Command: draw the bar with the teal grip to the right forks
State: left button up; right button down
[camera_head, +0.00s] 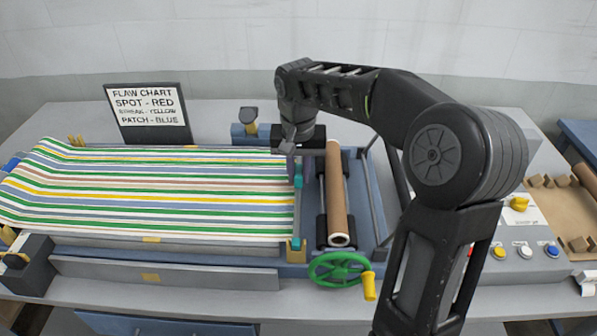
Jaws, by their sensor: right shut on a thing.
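The bar with the teal grip (297,211) lies along the right edge of the striped cloth (150,190), running from back to front. Teal shows near its far end and at its near end. My right gripper (291,149) comes down over the bar's far end and is shut on it; the fingers partly hide the hold. A yellow right fork (296,254) stands at the bar's near end; I cannot tell whether the bar rests in it. The far right fork is hidden behind my gripper. Yellow left forks (76,141) stand at the cloth's left end. My left gripper is out of view.
A brown roll (338,195) lies just right of the bar. A green handwheel (340,268) with a yellow knob stands in front. A flaw chart sign (148,108) stands behind the cloth. Yellow, white and blue buttons (526,251) sit at the right.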

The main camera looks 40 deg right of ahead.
jog(key=shift+f+b, duration=0.35)
jog(key=shift+f, duration=0.2)
jog(key=c, duration=1.3)
grip_release()
jog(key=shift+o, duration=0.2)
jog(key=r, duration=0.8)
jog(key=shift+s+a+b, duration=0.3)
jog(key=shift+s, duration=0.1)
jog(key=shift+f, duration=0.15)
